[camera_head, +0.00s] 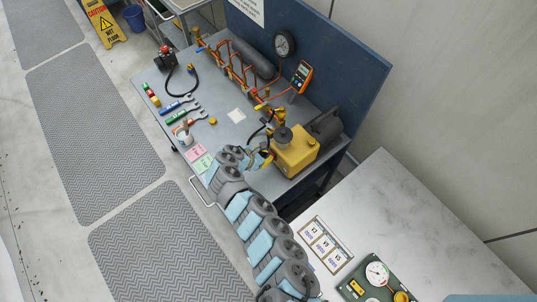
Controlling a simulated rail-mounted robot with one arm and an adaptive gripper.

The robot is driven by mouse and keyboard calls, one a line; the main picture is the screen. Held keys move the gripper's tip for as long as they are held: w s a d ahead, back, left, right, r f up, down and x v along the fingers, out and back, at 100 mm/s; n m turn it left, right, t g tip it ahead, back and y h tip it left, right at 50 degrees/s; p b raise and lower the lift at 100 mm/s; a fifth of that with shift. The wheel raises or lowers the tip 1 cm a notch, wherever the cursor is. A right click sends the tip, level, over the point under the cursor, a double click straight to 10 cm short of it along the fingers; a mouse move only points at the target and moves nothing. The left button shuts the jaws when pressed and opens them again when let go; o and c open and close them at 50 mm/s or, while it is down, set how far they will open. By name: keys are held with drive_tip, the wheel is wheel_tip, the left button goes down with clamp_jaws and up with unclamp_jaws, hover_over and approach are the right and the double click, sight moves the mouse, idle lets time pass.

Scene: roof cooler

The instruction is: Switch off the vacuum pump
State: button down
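The vacuum pump (296,154) is a yellow box with a dark cylindrical motor (326,127) behind it and a dark cap on top. It stands at the near right end of the grey bench (240,140). My arm reaches up from the bottom, and my gripper (264,158) is close to the pump's left side. Whether it touches the pump cannot be told. The fingers are small and partly hidden, so their opening is unclear. I cannot make out the pump's switch.
A copper pipe manifold (236,70), a gauge (284,44) and an orange meter (301,76) are at the bench's back. A pale counter (385,205) stands at right.

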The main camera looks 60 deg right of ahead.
drive_tip(key=shift+r+p, duration=0.65)
drive_tip(key=shift+r, duration=0.15)
drive_tip(key=a+f+b+v, duration=0.1)
drive_tip(key=v, duration=1.2)
drive_tip(key=shift+w, duration=0.3)
idle(0.4)
